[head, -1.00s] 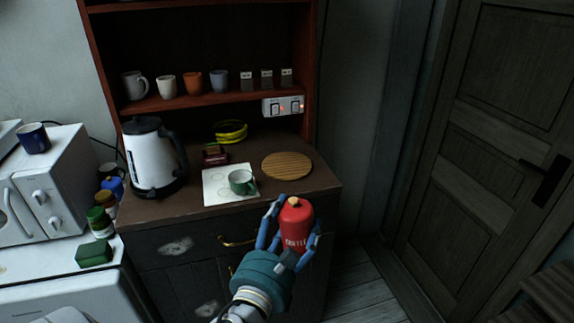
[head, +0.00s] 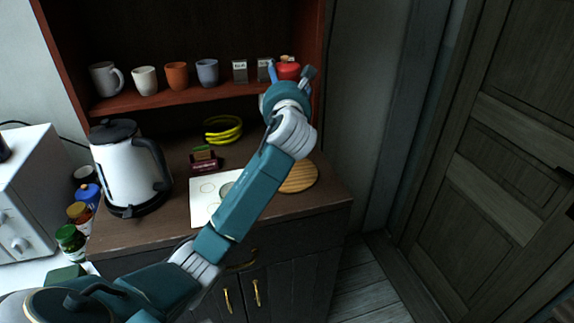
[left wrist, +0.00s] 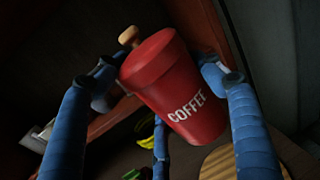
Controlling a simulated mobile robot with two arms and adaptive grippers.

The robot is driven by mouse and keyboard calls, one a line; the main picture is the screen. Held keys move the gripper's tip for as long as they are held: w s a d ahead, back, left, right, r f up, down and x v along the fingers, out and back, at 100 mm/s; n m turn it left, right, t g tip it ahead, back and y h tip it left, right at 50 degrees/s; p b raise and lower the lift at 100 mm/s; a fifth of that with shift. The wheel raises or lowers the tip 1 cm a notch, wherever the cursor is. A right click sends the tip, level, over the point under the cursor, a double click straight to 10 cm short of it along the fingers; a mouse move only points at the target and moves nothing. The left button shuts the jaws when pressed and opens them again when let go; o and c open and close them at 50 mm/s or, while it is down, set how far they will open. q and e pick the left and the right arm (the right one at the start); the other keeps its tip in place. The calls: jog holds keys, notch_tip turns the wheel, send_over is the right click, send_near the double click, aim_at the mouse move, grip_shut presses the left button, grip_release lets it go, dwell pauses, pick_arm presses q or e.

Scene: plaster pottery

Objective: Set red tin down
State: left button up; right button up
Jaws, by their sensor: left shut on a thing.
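The red tin (head: 288,71) shows only as its red top in the head view, at the right end of the red-brown shelf. In the left wrist view the tin (left wrist: 180,90) is marked COFFEE, has a wooden knob on its lid and looks tilted. My left gripper (head: 292,75) is shut on the tin, with blue fingers around it in the left wrist view (left wrist: 160,85). My gripper hides most of the tin in the head view, and I cannot tell whether it touches the shelf. My right gripper is not in view.
Several cups, such as a blue-grey one (head: 207,72), and small labelled boxes (head: 240,71) stand on the shelf (head: 150,101).

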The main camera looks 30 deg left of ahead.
pick_arm(q)
jog(key=shift+s+d+r+m+b, duration=0.4)
jog(key=shift+s+d+r, duration=0.15)
jog(key=shift+s+d, duration=0.25)
jog(key=f, duration=0.1)
jog(key=d+f, duration=0.1)
jog(key=f, duration=0.1)
jog(key=shift+s+f, duration=0.1)
jog(key=f, duration=0.2)
jog(key=a+f, duration=0.1)
jog(key=f, duration=0.2)
jog(key=shift+w+p, duration=0.2)
jog(key=shift+p, duration=0.1)
notch_tip(320, 180, down, 11)
jog(key=shift+f, duration=0.2)
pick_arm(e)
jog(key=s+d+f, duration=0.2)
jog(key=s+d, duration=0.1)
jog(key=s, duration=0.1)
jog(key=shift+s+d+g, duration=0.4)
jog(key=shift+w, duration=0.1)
